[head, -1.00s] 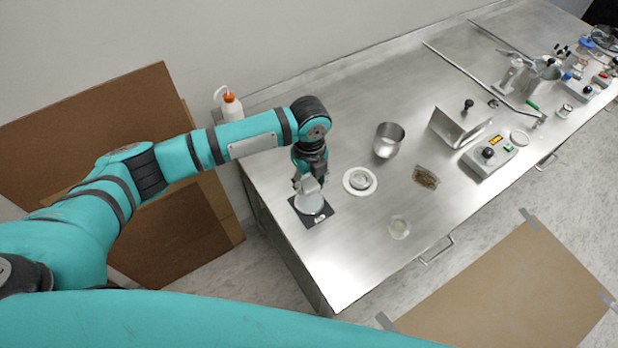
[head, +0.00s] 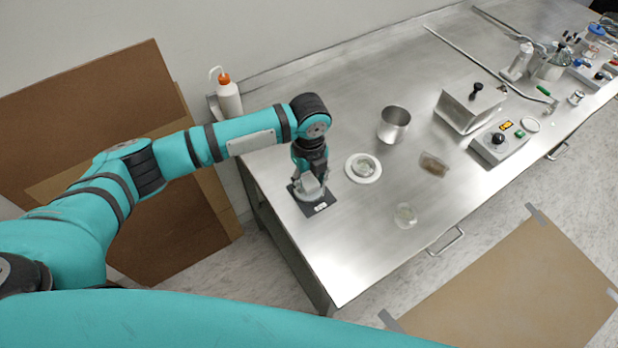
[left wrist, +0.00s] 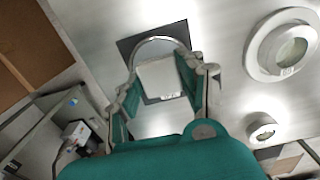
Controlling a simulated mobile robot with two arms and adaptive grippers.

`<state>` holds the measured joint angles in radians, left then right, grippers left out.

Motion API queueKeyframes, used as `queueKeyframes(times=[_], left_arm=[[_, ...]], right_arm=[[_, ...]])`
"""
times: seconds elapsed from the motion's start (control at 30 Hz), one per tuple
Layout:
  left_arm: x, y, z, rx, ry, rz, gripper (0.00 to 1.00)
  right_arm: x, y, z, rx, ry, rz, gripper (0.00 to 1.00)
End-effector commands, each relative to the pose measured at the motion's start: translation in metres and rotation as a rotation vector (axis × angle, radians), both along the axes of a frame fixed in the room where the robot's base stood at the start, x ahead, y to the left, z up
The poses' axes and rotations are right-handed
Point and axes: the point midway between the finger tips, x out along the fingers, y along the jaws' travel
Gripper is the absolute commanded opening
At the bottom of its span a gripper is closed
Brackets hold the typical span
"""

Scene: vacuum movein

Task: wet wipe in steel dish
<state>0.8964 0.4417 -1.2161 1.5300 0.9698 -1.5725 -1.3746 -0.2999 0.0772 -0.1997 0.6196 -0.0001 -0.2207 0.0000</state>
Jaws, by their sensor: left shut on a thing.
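My left gripper (head: 309,188) is low over the black mat (head: 324,208) near the left end of the steel table. In the left wrist view my gripper (left wrist: 161,80) has its fingers on either side of the white square wipe (left wrist: 160,77) and is shut on it. The round steel dish (left wrist: 157,47) sits on the dark mat (left wrist: 127,45) behind the wipe; its far rim shows and the wipe hides much of it. In the head view the gripper covers most of the dish. I cannot tell whether the wipe touches the dish. My right gripper is not in view.
A white ring (head: 377,176) with a small glass dish stands just right of the mat. A steel cup (head: 394,124), a brown packet (head: 433,165) and a clear dish (head: 405,215) are farther right. A wash bottle (head: 228,98) stands at the back left.

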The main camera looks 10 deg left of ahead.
Motion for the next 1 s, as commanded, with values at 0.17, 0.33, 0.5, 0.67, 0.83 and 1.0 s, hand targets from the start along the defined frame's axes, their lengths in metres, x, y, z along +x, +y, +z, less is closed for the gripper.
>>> queueKeyframes(times=[0.17,0.33,0.5,0.67,0.83,1.0], left_arm=[[0.0001,0.0001,0.0001,0.0,0.0,0.0,0.14],[0.0001,0.0,0.0001,0.0,0.0,0.0,0.14],[0.0001,0.0001,-0.0008,0.0,0.0,0.0,0.14],[0.0001,-0.0001,-0.0027,0.0,0.0,0.0,0.14],[0.0001,-0.0001,-0.0048,0.0,0.0,0.0,0.14],[0.0001,-0.0001,-0.0069,0.0,0.0,0.0,0.14]], right_arm=[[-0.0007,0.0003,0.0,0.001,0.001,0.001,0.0],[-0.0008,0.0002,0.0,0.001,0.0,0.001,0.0],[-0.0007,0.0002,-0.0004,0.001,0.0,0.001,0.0],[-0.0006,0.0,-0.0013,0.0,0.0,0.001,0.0],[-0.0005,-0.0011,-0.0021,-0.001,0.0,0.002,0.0],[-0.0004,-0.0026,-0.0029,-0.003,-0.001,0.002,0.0]])
